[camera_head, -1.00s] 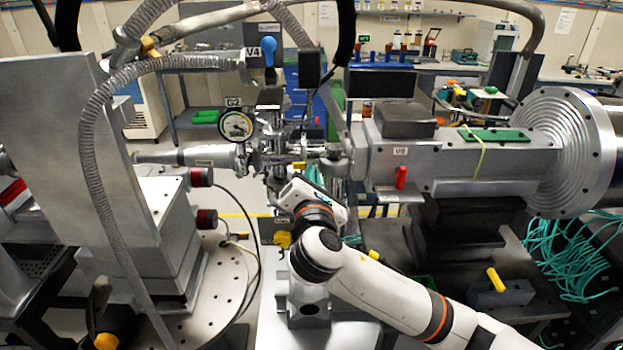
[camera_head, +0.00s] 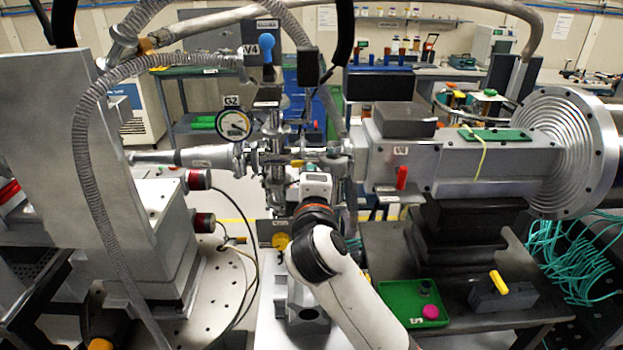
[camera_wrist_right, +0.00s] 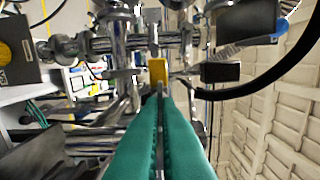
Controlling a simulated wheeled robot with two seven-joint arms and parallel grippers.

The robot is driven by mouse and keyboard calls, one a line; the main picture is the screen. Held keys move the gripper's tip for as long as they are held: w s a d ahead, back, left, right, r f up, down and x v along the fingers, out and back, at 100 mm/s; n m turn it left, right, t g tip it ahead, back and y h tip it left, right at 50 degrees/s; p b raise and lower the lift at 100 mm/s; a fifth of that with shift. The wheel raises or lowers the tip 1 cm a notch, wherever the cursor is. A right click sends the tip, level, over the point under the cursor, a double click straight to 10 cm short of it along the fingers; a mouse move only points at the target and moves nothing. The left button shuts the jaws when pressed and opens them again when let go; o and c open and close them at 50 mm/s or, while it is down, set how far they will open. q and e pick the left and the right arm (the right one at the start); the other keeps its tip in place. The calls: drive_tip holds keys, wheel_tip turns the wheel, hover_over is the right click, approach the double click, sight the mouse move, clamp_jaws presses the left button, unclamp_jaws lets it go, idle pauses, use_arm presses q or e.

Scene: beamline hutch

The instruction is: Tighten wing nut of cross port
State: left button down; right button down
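The metal cross (camera_head: 275,160) stands mid-frame in the vacuum line, between the gauge and the grey chamber. A small yellow piece (camera_head: 297,163), perhaps the wing nut, shows at the cross port; in the right wrist view the yellow piece (camera_wrist_right: 158,72) lies straight beyond the fingertips. My right gripper (camera_wrist_right: 160,94) has its teal fingers close together, with a narrow gap. A thin grey strip shows at the tips, and I cannot tell whether they grip it. In the head view my right wrist hides the fingers. My left gripper is out of view.
The gauge G2 (camera_head: 233,125) and blue-handled valve (camera_head: 267,65) stand close by. The grey chamber (camera_head: 450,160) with a red handle is at the right. A green tray (camera_head: 398,305) with small parts lies lower right. Bent hoses (camera_head: 85,170) cross the left side.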

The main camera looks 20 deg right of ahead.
drive_tip(key=m, duration=0.2)
drive_tip(key=m+b, duration=0.1)
drive_tip(key=m, duration=0.2)
drive_tip(key=shift+f+m, duration=0.35)
drive_tip(key=shift+m, duration=0.05)
idle(0.4)
drive_tip(key=c, duration=1.6)
unclamp_jaws()
drive_tip(key=shift+s, duration=0.1)
drive_tip(key=shift+c, duration=0.2)
drive_tip(key=shift+r, duration=0.15)
drive_tip(key=p+v, duration=0.1)
drive_tip(key=v, duration=1.1)
drive_tip(key=shift+a, duration=0.1)
